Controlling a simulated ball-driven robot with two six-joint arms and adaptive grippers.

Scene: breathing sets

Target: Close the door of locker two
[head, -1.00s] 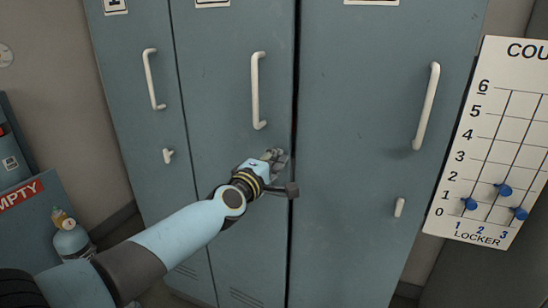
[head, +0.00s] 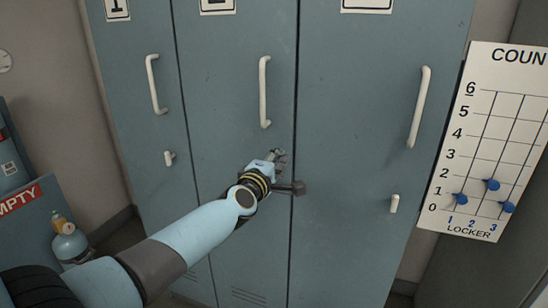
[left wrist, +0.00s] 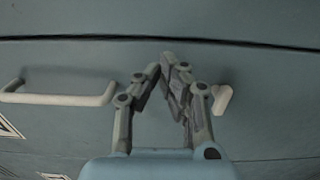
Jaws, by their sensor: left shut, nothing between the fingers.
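The door of locker two (head: 225,85) is the middle blue-grey door, with a white vertical handle (head: 264,92) and a label above. It looks flush or nearly flush with its neighbours, with a thin dark seam along its right edge. My left gripper (head: 277,155) is shut and empty, below the handle at the door's right side. In the left wrist view its fingertips (left wrist: 165,65) are in front of the door, between the handle (left wrist: 60,96) and a small white latch (left wrist: 222,99). I cannot tell whether they touch the door. My right gripper is out of view.
Locker one (head: 130,110) on the left and locker three (head: 350,140) on the right look shut. A count board (head: 485,140) with blue pegs hangs at the right. A blue bottle (head: 70,241) stands at the lower left, near an "EMPTY" box (head: 30,225).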

